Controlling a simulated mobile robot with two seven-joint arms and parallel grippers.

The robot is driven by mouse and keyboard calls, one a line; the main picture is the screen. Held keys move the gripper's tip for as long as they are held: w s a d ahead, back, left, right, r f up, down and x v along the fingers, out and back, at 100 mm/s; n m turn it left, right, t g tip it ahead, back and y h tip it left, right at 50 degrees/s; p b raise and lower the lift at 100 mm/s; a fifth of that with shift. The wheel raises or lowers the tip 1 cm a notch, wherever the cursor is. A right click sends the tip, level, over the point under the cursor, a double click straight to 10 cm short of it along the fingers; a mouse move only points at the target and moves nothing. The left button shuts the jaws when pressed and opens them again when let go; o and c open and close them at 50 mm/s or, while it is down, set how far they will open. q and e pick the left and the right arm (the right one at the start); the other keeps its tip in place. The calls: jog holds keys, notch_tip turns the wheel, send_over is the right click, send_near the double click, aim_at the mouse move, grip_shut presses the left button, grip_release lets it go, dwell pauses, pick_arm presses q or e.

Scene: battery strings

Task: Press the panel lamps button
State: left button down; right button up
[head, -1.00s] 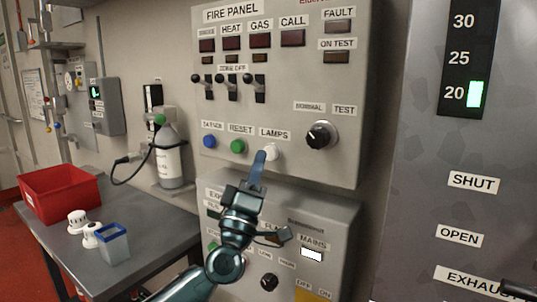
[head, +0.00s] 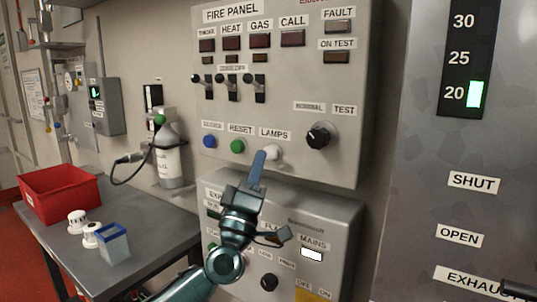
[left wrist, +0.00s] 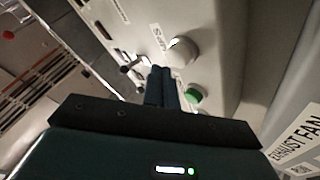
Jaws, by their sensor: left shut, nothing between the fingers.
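The fire panel (head: 345,85) is a grey box on the wall. The white lamps button (head: 274,153) sits under the LAMPS label, right of the green reset button (head: 237,146). My left gripper (head: 261,155) is shut and empty, its fingertips beside the left side of the lamps button. In the left wrist view the shut fingers (left wrist: 160,72) point at the panel face. The white button (left wrist: 183,51) lies just beyond and to the right of their tips. I cannot tell whether the tips touch the button. My right gripper is not in view.
A second grey box with switches and a MAINS lamp (head: 312,254) is right below. A blue button (head: 209,141) and a black knob (head: 318,136) flank the row.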

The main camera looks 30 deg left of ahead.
pick_arm(q)
jog(key=shift+w, duration=0.1)
dwell(0.7)
jog(key=shift+w, duration=0.35)
jog(key=shift+w, duration=0.65)
dwell(0.9)
jog(key=shift+s+p, duration=0.1)
jog(key=shift+p, duration=0.2)
jog(key=shift+s+p, duration=0.45)
jog(key=shift+s, duration=0.5)
